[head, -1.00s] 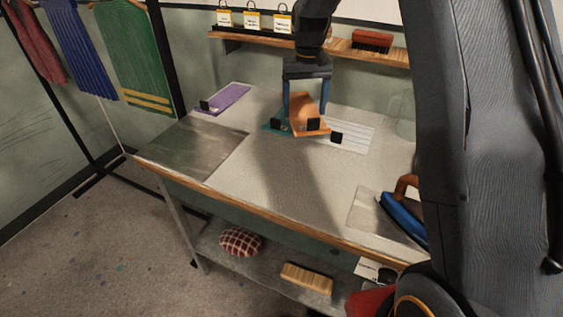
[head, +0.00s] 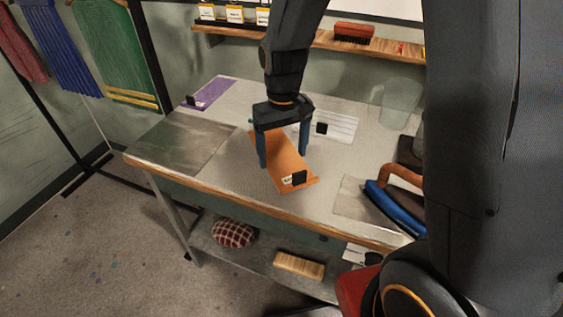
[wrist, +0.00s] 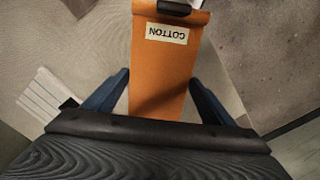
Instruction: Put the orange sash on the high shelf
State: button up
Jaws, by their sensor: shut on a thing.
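The orange sash (head: 284,160) is a long flat strip with a black clip and a pale label at its near end. In the wrist view the sash (wrist: 165,65) runs away from me between the blue fingers, and its label reads COTTON upside down. My gripper (head: 283,158) points down and is shut on the sash, over the middle of the table. I cannot tell how high the sash is above the tabletop. The high shelf (head: 315,42) is a wooden wall shelf behind the table.
The shelf holds tagged containers (head: 234,14) at left and a red brush (head: 354,32); wood between them is bare. On the table are a purple sash (head: 213,93), a striped white sheet (head: 340,126), a clear container (head: 399,103) and a blue iron (head: 392,207).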

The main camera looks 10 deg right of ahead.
aim_at(283, 160)
jog(key=shift+f+p, duration=0.5)
jog(key=shift+f, duration=1.75)
jog(key=shift+f, duration=0.15)
jog(key=o, duration=1.2)
jog(key=shift+c, duration=0.2)
